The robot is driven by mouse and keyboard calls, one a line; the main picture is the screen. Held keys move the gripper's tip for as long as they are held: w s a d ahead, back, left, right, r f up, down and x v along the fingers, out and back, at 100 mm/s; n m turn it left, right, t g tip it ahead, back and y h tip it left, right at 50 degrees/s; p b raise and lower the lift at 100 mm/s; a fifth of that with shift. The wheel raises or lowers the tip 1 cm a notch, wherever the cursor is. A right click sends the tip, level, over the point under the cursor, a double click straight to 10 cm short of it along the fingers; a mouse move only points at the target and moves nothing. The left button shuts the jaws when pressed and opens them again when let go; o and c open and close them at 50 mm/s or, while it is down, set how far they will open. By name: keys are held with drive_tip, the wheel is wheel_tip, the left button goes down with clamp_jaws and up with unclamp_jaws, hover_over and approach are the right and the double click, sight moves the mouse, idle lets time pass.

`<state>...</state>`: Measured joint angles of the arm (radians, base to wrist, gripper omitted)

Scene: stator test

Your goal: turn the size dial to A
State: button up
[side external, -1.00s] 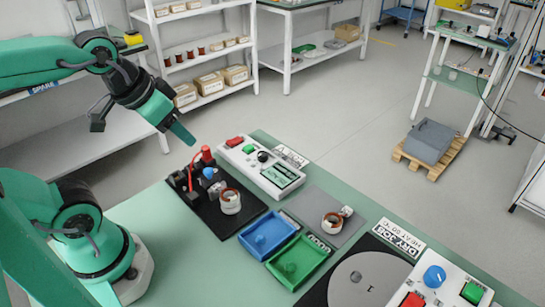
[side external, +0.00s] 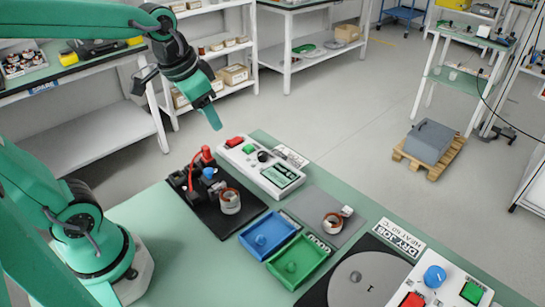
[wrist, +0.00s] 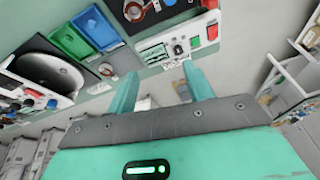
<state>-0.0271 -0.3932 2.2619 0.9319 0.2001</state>
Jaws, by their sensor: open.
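A white tester box (side external: 262,167) lies on the green bench. It carries a red button (side external: 235,141), a green button (side external: 249,149), a small black dial (side external: 263,156) and a screen (side external: 280,176). In the wrist view the box (wrist: 165,49) and its black dial (wrist: 179,49) lie beyond the fingertips. The dial's marks are too small to read. My gripper (side external: 214,120) is in the air above the red-button end of the box, apart from it. In the wrist view its two fingers (wrist: 160,86) are spread, with nothing between them.
A black board (side external: 222,217) with a red clamp (side external: 206,154) and a stator (side external: 230,203) sits left of the box. Blue (side external: 269,236) and green (side external: 297,263) trays stand nearer. A blue knob (side external: 434,276) is on another white box (side external: 455,290) at right.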

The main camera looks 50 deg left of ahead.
drive_tip(key=w+a+f+m+g, duration=0.2)
drive_tip(key=w+f, duration=0.3)
drive_tip(key=w, duration=0.5)
drive_tip(key=m+g, duration=0.2)
drive_tip(key=m, duration=0.1)
hover_over(262, 153)
wheel_tip(262, 153, down, 9)
drive_tip(key=shift+a+r, duration=0.1)
drive_tip(key=shift+a, duration=0.05)
drive_tip(key=shift+f, duration=3.9)
drive_tip(key=c, duration=1)
